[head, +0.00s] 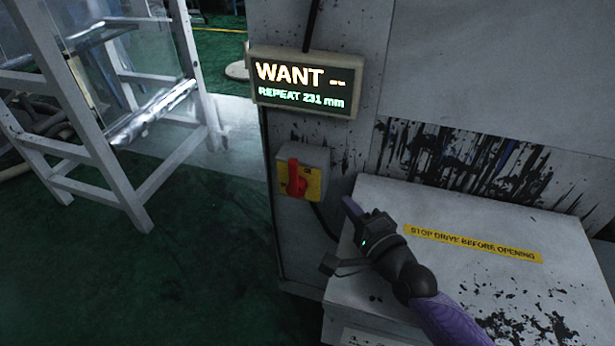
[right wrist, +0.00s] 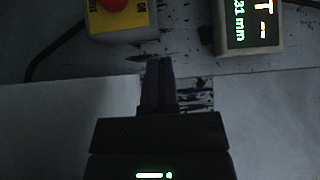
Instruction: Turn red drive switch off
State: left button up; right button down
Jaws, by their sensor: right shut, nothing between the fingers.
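The red drive switch (head: 297,178) is a red rotary handle on a yellow plate, on a grey box fixed to the machine's side panel. Its handle stands about upright in the head view. In the right wrist view the red handle (right wrist: 113,3) and yellow plate are partly cut off at the top. My right gripper (head: 349,205) is shut and empty, to the right of and a little below the switch in the head view, apart from it. Its closed fingers also show in the right wrist view (right wrist: 159,65). My left gripper is not in view.
A display (head: 304,82) reading "WANT --" and "REPEAT 231 mm" hangs above the switch. A white cabinet (head: 480,225) with a "STOP DRIVE BEFORE OPENING" label (head: 473,244) lies below my right arm. A white frame (head: 110,165) stands left. Green floor (head: 190,270) between is clear.

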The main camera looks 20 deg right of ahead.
aim_at(295, 177)
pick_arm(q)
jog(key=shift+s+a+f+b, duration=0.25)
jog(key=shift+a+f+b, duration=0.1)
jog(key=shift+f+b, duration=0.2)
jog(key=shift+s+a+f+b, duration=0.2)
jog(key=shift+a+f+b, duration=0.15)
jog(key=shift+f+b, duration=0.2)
pick_arm(e)
jog(key=w+a, duration=0.1)
jog(key=w, duration=0.2)
jog(key=w+a, duration=0.2)
jog(key=w, duration=0.1)
jog(key=w+a, duration=0.1)
jog(key=w, duration=0.3)
jog(key=shift+a, duration=0.4)
